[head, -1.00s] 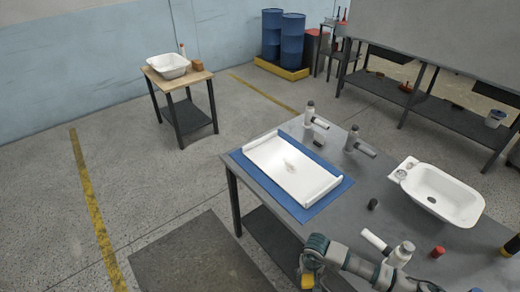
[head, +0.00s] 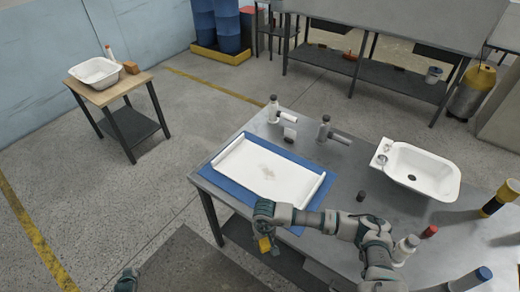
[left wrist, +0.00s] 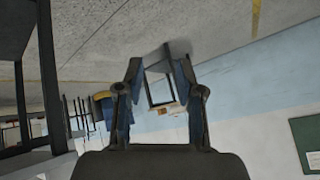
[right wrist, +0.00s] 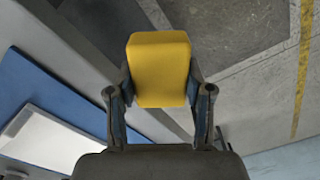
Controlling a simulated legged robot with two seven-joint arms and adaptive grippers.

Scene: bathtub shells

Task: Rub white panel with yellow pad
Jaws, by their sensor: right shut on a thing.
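The white panel (head: 270,172) lies on a blue mat (head: 232,193) on the grey table, with raised rims at two ends and a brownish smudge (head: 268,173) near its middle. My right gripper (head: 268,244) is shut on the yellow pad (head: 264,244), just off the table's near edge and in front of the panel. In the right wrist view the pad (right wrist: 158,68) sits between both fingers, and the panel (right wrist: 45,140) and mat show at the lower left. My left gripper (left wrist: 160,68) is open and empty, its fingers apart; in the head view only a bit of my left arm shows at the bottom.
A white basin (head: 421,172) stands on the table's right side. A dark cap (head: 360,196) and a red-capped bottle (head: 428,232) are near my right arm. A side table (head: 120,105) holds another basin.

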